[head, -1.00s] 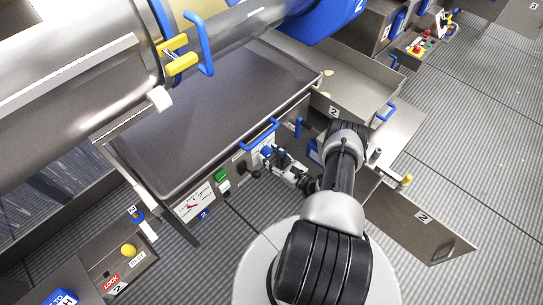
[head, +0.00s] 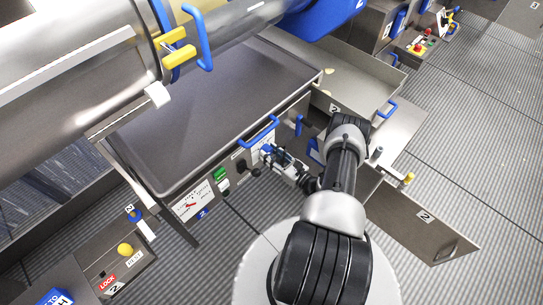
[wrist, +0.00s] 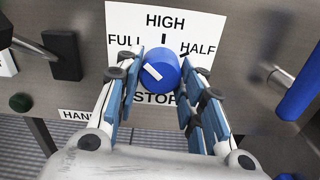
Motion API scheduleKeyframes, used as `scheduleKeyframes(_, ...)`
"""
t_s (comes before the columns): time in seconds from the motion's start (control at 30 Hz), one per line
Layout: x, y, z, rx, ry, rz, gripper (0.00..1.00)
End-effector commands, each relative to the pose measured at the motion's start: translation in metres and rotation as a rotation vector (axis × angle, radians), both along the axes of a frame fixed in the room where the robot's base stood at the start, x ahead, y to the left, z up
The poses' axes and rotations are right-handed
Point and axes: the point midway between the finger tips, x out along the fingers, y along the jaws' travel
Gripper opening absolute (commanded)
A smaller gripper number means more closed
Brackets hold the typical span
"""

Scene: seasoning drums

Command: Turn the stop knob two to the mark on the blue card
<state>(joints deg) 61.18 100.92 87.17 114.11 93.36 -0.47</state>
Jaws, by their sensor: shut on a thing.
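The blue knob (wrist: 160,70) has a white pointer strip slanting from upper left to lower right, its upper-left end towards FULL. It sits on a white dial card (wrist: 165,22) marked HIGH, FULL, HALF and STOP. My gripper (wrist: 161,62) is shut on the knob, one finger on each side. STOP is partly covered by the fingers. In the head view my gripper (head: 269,152) is at the front panel of the machine, and the knob is mostly hidden there. A small blue panel (head: 314,151) is partly behind my arm; its writing cannot be read.
A black switch (wrist: 62,55) is left of the dial. A blue handle (wrist: 299,82) stands out on the right.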

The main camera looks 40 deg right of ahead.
Motion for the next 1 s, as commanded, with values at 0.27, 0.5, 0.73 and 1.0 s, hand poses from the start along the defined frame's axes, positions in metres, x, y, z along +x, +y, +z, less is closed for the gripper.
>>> scheduleKeyframes(0.27, -0.0003, 0.0015, -0.0048, 0.255, 0.023, 0.001, 0.12)
scheduleKeyframes(0.5, -0.0003, 0.0020, -0.0039, 0.478, 0.042, 0.001, 0.12)
scheduleKeyframes(0.73, -0.0004, 0.0028, -0.0030, 0.662, 0.057, 0.000, 0.12)
scheduleKeyframes(1.0, -0.0006, 0.0033, -0.0020, 0.800, 0.069, 0.000, 0.12)
